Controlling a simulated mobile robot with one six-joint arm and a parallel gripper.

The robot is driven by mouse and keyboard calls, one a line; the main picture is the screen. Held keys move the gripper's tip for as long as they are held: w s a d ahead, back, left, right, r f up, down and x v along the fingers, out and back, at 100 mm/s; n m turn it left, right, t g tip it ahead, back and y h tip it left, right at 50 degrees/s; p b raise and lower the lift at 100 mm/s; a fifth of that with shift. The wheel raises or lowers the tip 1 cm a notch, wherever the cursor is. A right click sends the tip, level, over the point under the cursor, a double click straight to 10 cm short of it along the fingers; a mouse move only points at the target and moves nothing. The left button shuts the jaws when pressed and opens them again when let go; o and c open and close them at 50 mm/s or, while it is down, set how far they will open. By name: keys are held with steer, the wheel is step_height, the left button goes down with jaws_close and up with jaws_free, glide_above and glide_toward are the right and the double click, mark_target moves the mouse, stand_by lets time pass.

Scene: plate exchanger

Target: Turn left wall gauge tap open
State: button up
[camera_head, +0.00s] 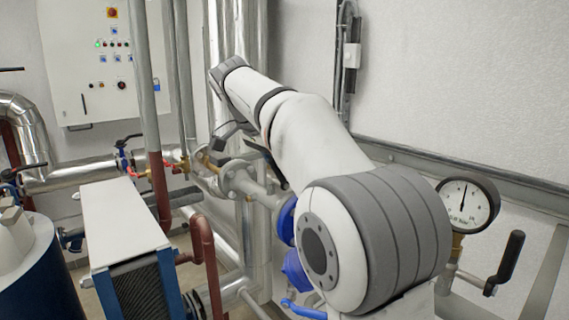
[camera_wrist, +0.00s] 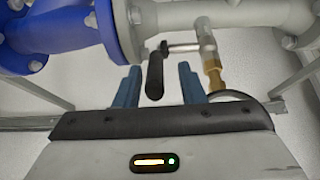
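In the wrist view, a tap with a black handle (camera_wrist: 154,78) on a short metal lever (camera_wrist: 182,46) sits beside a brass fitting (camera_wrist: 215,74) under a grey pipe. The handle hangs down in the picture. My gripper (camera_wrist: 159,68) is open, with one blue finger on each side of the handle and visible gaps on both sides. A black curved rim, perhaps of the gauge, shows partly behind the gripper at right. In the head view, my arm hides this tap, and my gripper's fingers cannot be made out.
A blue flanged fitting (camera_wrist: 60,38) lies left of the tap, joined to the grey pipe (camera_wrist: 255,14). In the head view, another gauge (camera_head: 467,203) and a black-handled lever (camera_head: 507,257) are at right. A white-topped plate exchanger (camera_head: 121,222) and vertical pipes stand at left.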

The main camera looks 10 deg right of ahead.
steer(key=v, duration=0.8)
steer(key=shift+f, duration=0.1)
steer(key=shift+c, duration=0.4)
